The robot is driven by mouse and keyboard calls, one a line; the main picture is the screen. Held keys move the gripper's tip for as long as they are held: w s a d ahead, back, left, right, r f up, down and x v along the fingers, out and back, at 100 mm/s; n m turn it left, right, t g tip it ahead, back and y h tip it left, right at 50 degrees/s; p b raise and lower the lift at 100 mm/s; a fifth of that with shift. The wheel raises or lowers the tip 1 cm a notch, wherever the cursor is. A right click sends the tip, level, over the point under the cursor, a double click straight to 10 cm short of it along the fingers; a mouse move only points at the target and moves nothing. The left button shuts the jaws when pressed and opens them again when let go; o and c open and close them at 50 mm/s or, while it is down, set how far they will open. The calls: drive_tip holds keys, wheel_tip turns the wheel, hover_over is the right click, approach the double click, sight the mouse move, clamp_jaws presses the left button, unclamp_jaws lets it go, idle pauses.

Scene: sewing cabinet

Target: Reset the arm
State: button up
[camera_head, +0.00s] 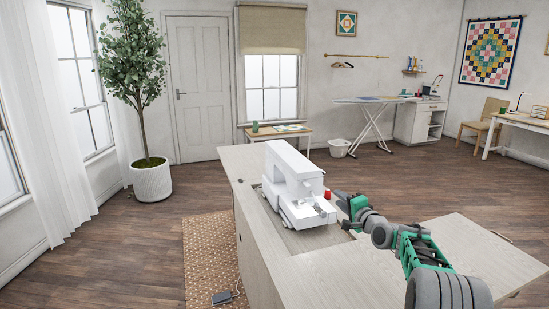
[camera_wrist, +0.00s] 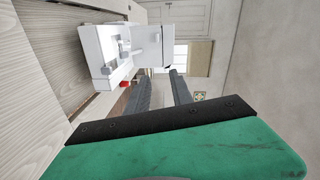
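My arm reaches in from the lower right in the head view, over the wooden sewing cabinet. My gripper (camera_head: 344,207) is just right of the white sewing machine (camera_head: 290,179), close to a small red piece (camera_head: 327,194) at the machine's side. In the wrist view the two dark fingers of my gripper (camera_wrist: 160,92) stand apart with nothing seen between them. The sewing machine (camera_wrist: 106,48) shows beyond them to the left, turned sideways, with the red piece (camera_wrist: 124,84) below it. Whether the fingers touch anything is too small to tell in the head view.
The cabinet top (camera_head: 345,275) is bare in front of the machine, and a leaf (camera_head: 465,240) extends right. A foot pedal (camera_head: 222,297) lies on the woven rug (camera_head: 209,255). A potted plant (camera_head: 152,180), ironing board (camera_head: 368,101) and side tables stand away by the walls.

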drive_tip(key=s+a+r+n+g+h+p, duration=0.15)
drive_tip(key=s+a+n+g, duration=0.25)
drive_tip(key=s, duration=0.6)
drive_tip(key=s+a+n+g+h+p, duration=0.1)
drive_tip(key=s+a+n+g+p, duration=0.3)
drive_tip(key=s, duration=0.7)
drive_tip(key=s+f+n+g+h, duration=0.1)
drive_tip(key=s+f+n+g, duration=0.1)
drive_tip(key=s, duration=1.2)
drive_tip(key=s+f+n+g+h, duration=0.2)
drive_tip(key=s+f+g, duration=0.1)
drive_tip(key=s, duration=1.1)
drive_tip(key=shift+s+f, duration=0.35)
drive_tip(key=shift+f, duration=0.4)
